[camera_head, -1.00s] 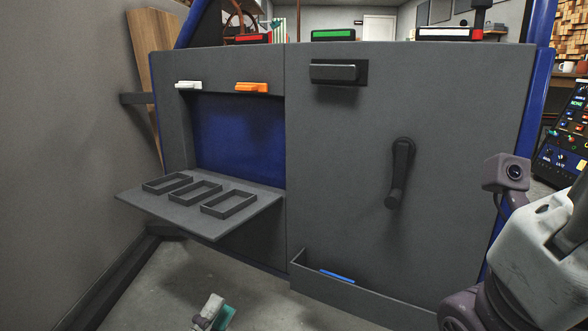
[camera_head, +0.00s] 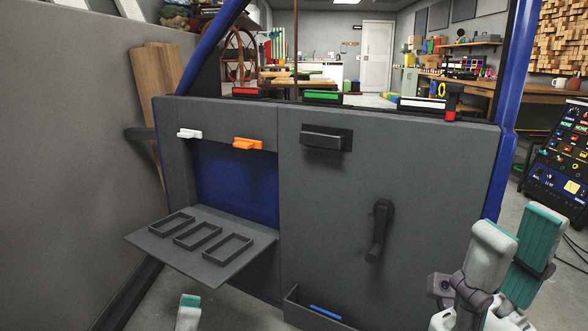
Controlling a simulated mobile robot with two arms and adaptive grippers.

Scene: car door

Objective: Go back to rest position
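My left gripper (camera_head: 188,312) shows only as a white and teal tip at the bottom edge, below the fold-down tray; the rest of it is out of frame. My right gripper (camera_head: 515,242) is at the lower right, in front of the door panel's right edge. Its white and teal fingers point up and stand apart, with nothing seen between them. Both grippers are clear of the door's handles and switches in the picture.
The grey door panel (camera_head: 330,205) has a white switch (camera_head: 189,134), an orange switch (camera_head: 247,144), a pull handle (camera_head: 325,140) and a crank (camera_head: 379,230). The fold-down tray (camera_head: 205,257) juts out. A lower pocket (camera_head: 305,317) holds a blue item (camera_head: 325,312). A wall stands close at left.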

